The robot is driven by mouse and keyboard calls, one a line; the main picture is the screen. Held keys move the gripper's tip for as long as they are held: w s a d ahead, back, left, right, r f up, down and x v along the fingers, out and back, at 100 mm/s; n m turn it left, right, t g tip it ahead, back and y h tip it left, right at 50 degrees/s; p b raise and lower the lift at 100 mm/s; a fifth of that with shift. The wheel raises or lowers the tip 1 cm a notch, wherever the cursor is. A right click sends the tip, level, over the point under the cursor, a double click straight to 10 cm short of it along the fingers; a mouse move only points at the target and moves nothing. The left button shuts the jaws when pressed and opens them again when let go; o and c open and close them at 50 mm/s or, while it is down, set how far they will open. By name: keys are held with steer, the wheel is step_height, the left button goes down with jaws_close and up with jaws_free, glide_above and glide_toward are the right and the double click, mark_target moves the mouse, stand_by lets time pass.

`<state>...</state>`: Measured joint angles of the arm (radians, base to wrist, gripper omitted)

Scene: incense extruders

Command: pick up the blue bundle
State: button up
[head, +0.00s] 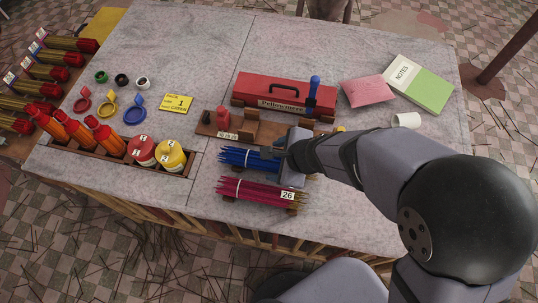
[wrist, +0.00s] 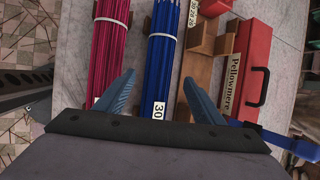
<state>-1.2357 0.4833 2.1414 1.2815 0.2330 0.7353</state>
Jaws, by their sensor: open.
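The blue bundle (head: 245,158) lies on the grey table, tied with a white band. In the wrist view the blue bundle (wrist: 164,60) runs up the picture, with a white tag reading 30 near its close end. My gripper (head: 281,152) is over the right end of the bundle in the head view and hides that end. In the wrist view my gripper (wrist: 159,76) is open, with one finger on each side of the bundle's line and clear gaps to both. I cannot tell how high the fingers are above the table.
A magenta bundle (head: 250,190) tagged 26 lies close in front of the blue one. A wooden block stand (head: 243,131) and a red toolbox (head: 285,90) are behind it. Red and yellow round tins (head: 171,156) stand to the left. Free table lies between.

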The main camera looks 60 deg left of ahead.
mark_target(271, 161)
steer(key=b+x, duration=0.1)
steer(key=x, duration=0.3)
steer(key=shift+s+f, duration=0.1)
steer(key=shift+f, duration=0.05)
steer(key=c, duration=1.4)
step_height(271, 161, up, 10)
steer(key=p, duration=0.6)
steer(key=shift+p, duration=0.3)
steer(key=shift+c, duration=0.2)
steer(key=w+a+p, duration=0.4)
steer(key=w+a, duration=0.3)
steer(key=w, duration=0.1)
steer(key=shift+a+p, duration=0.2)
steer(key=shift+p, duration=0.2)
